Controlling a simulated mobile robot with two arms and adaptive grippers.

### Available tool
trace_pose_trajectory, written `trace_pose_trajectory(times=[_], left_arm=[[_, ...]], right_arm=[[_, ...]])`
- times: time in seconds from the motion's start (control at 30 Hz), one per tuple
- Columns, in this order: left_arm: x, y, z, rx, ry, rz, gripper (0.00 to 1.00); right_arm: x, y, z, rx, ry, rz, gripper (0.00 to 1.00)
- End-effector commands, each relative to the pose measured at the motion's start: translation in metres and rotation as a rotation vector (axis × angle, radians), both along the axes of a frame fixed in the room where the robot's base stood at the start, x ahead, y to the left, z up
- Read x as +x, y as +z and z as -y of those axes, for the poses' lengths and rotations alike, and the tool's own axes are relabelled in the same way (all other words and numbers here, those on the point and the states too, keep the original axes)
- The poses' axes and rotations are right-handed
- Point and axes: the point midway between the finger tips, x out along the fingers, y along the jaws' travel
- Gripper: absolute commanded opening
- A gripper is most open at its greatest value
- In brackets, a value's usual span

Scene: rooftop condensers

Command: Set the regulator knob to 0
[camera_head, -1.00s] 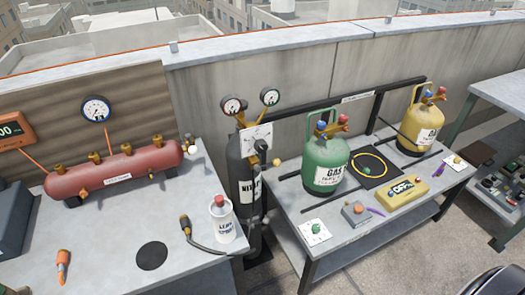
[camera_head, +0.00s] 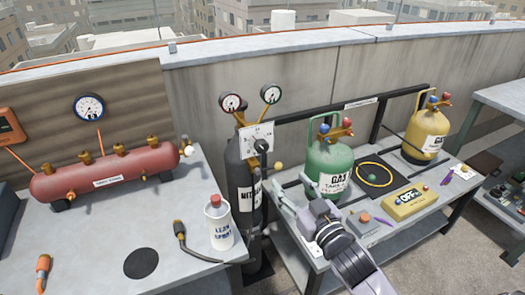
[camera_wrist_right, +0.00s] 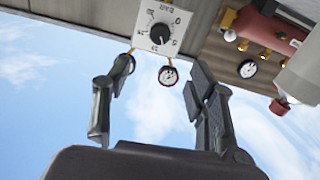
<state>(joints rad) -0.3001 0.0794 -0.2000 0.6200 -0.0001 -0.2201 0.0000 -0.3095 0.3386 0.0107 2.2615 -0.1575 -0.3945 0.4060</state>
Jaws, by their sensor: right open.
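The regulator knob (camera_head: 261,146) is a dark knob on a white square scale plate (camera_head: 256,134), above the black nitrogen cylinder (camera_head: 243,180). In the right wrist view the dark knob (camera_wrist_right: 160,34) appears on the plate (camera_wrist_right: 177,18), which is turned over there. I cannot read its setting surely. My right gripper (camera_head: 281,200) is below and right of the knob in the head view, beside the cylinder and apart from the knob. It is open and empty; in the wrist view its fingers (camera_wrist_right: 158,80) are spread below the plate. My left gripper is not in view.
Two gauges (camera_head: 231,103) stand above the plate. A green gas cylinder (camera_head: 328,155) stands close right on the bench, a yellow one (camera_head: 427,133) farther right. A white leak spray bottle (camera_head: 217,225) and a red manifold (camera_head: 105,172) are on the left table.

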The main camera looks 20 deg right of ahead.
Motion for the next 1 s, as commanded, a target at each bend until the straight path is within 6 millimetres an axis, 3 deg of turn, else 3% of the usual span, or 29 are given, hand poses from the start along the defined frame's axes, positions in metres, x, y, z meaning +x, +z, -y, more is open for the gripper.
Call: trace_pose_trajectory(times=[0.17,0.8,1.0], left_arm=[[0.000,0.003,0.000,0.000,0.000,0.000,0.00],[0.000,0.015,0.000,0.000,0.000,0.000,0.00],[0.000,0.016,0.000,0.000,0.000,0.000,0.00]], right_arm=[[0.016,0.004,0.000,0.000,0.000,0.006,0.52],[0.142,0.004,-0.005,0.000,0.000,0.004,0.52],[0.165,0.002,-0.005,0.000,0.000,0.002,0.52]])
